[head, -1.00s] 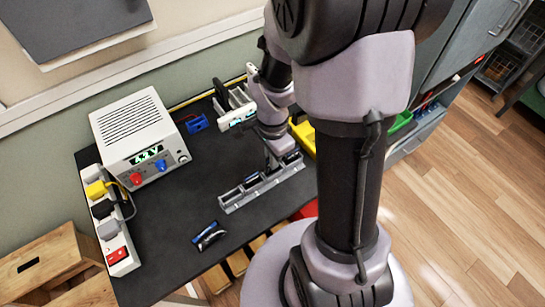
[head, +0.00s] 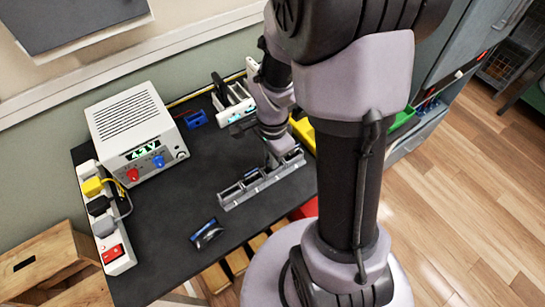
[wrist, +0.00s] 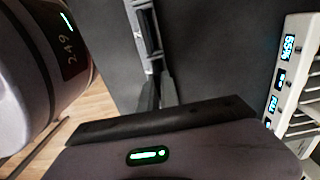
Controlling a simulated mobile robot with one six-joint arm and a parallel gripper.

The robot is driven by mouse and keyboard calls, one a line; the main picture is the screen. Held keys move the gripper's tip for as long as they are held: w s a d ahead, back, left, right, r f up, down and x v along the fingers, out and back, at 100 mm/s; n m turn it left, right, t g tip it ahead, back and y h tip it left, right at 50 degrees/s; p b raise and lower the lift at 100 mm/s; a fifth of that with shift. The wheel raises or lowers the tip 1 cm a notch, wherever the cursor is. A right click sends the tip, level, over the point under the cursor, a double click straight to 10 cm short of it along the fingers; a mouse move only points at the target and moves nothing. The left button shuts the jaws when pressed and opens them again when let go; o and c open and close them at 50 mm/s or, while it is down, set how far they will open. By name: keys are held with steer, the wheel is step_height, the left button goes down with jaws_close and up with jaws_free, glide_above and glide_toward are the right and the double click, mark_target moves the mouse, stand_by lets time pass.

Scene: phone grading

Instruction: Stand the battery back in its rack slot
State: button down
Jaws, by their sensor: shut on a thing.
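The grey slotted rack (head: 232,199) lies on the dark bench, and part of it shows at the top of the wrist view (wrist: 131,18). A dark battery stands in one of its slots (wrist: 149,32). My gripper (head: 271,161) is down at the far right part of the rack. In the wrist view its narrow fingers (wrist: 158,92) are close together beside the rack's near end. They are shut on the battery, which the fingers and wrist largely hide. I cannot tell whether its lower end is inside a slot.
A white power supply (head: 137,130) and a power strip (head: 116,256) stand at the left. A dark and blue item (head: 206,234) lies at the front. A white unit with displays (wrist: 294,75) stands beside my gripper. A yellow bin (head: 303,133) is behind it.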

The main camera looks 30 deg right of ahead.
steer(key=shift+f, duration=0.2)
steer(key=c, duration=1.5)
jaws_free()
step_height(320, 180, up, 18)
steer(key=f+p, duration=0.1)
steer(key=p, duration=0.6)
steer(key=s+a+r+n+t, duration=0.2)
steer(key=a+r+n, duration=0.1)
steer(key=a+n, duration=0.1)
steer(key=s+a+r+n+t+y+b, duration=0.1)
steer(key=s+a+r+n+t, duration=0.1)
steer(key=s+a+r+n, duration=0.1)
steer(key=s+a+r+n+t+y, duration=0.1)
steer(key=s+a+r+n, duration=0.2)
steer(key=a+r+n, duration=0.1)
steer(key=shift+s+a+r+n+t, duration=0.1)
steer(key=shift+a+r+n+t, duration=0.1)
steer(key=shift+a+n, duration=0.3)
steer(key=shift+s+a+r+n+t, duration=0.1)
steer(key=shift+a+r+n+t, duration=0.1)
steer(key=shift+a+n, duration=0.3)
